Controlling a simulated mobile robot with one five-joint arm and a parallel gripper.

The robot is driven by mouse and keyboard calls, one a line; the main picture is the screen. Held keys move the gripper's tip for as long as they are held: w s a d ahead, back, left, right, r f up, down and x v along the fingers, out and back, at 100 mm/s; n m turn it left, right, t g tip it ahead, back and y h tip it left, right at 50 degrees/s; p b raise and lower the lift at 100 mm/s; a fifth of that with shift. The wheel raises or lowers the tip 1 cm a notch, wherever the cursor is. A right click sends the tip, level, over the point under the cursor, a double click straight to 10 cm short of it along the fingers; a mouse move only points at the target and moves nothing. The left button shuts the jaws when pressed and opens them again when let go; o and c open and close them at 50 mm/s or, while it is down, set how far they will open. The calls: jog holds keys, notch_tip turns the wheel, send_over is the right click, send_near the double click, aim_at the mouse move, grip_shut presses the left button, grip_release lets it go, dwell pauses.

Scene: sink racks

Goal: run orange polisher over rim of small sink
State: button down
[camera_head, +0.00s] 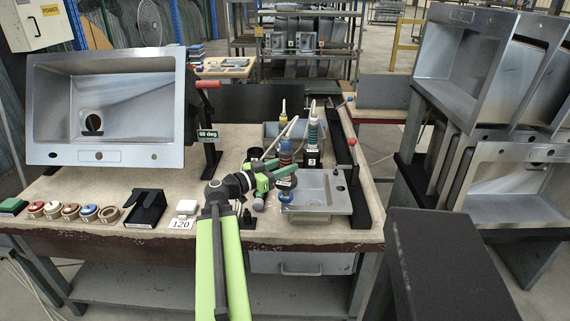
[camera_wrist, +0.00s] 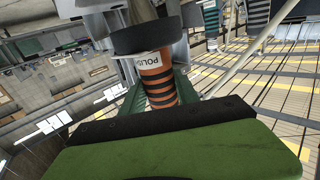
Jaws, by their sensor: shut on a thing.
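The small sink (camera_head: 341,199) lies flat at the right front of the workbench, its basin facing up. My gripper (camera_head: 277,181) is at its left side, shut on an upright tool. In the wrist view the orange polisher (camera_wrist: 155,77), banded in black with a white label, stands between my green jaws (camera_wrist: 158,92), with a wide black part at its end. In the head view the polisher (camera_head: 286,160) is partly hidden by my gripper. Its lower end is close over the sink's left rim; I cannot tell whether they touch.
A large sink (camera_head: 108,154) is tilted on a stand at the left, beside a "60 deg" sign (camera_head: 208,134). Several round pads (camera_head: 71,211) line the front edge. A teal-banded tool (camera_head: 313,136) stands behind the small sink. A black bar (camera_head: 352,168) runs along its right.

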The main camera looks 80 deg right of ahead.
aim_at(282, 148)
jog(key=shift+a, duration=0.25)
notch_tip(282, 148, up, 7)
jog(key=p, duration=0.7)
jog(key=shift+r, duration=0.2)
jog(key=shift+f, duration=0.1)
